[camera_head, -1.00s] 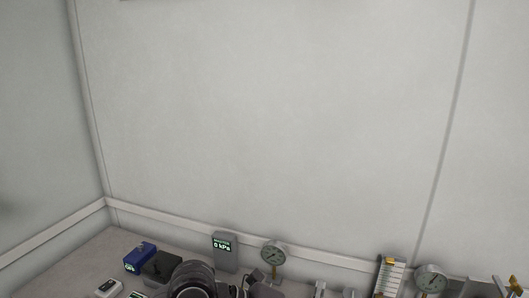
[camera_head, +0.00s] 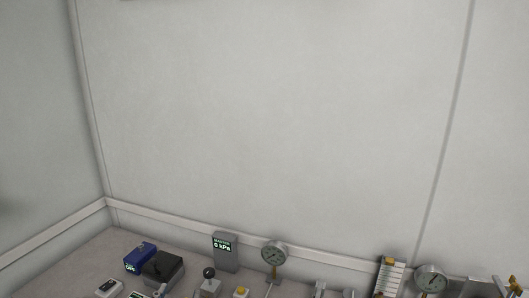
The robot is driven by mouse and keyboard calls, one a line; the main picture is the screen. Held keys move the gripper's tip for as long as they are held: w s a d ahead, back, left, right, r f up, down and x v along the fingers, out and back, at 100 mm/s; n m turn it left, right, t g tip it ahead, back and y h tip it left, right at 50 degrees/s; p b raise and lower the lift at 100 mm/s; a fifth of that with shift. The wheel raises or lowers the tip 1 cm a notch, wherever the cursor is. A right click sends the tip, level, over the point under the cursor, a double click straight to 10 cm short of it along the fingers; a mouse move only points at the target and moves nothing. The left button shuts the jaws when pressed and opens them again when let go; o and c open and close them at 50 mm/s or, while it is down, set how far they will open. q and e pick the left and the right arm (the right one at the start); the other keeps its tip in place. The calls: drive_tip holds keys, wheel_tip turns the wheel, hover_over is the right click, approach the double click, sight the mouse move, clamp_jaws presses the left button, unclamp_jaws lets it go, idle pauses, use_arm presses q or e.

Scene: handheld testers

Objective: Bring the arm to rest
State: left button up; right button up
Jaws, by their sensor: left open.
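Neither of my grippers shows in the head view now, and I cannot see any of my arm in the picture. The bench (camera_head: 84,262) runs along the bottom edge with handheld testers on it. A blue tester (camera_head: 139,257) with a lit display stands at the left, beside a black box-like device (camera_head: 163,267). A grey meter (camera_head: 225,251) with a lit display reading in kPa stands upright near the wall. A round dial gauge (camera_head: 274,254) on a stem is to its right.
A grey base with a black ball on top (camera_head: 209,274) and a small yellow-topped piece (camera_head: 240,293) stand in front. A second dial gauge (camera_head: 430,279) and a striped scale (camera_head: 391,276) are at right. Bare wall (camera_head: 270,120) fills the space above.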

use_arm(q)
drive_tip(key=s+a+f+n+g, duration=0.1)
drive_tip(key=s+a+f+g, duration=0.2)
drive_tip(key=s+f+g, duration=0.7)
drive_tip(key=s+d+f+g+h, duration=0.1)
drive_tip(key=s+f+g, duration=0.2)
drive_tip(key=s+f, duration=1.05)
wheel_tip(320, 180, down, 24)
drive_tip(key=s+r, duration=0.1)
drive_tip(key=s, duration=0.2)
drive_tip(key=s+a+f+m+g, duration=0.1)
drive_tip(key=s+a+f+g, duration=0.1)
drive_tip(key=s+f, duration=1.5)
drive_tip(key=shift+s+a+f, duration=0.2)
drive_tip(key=shift+a+f, duration=0.2)
drive_tip(key=shift+f, duration=0.1)
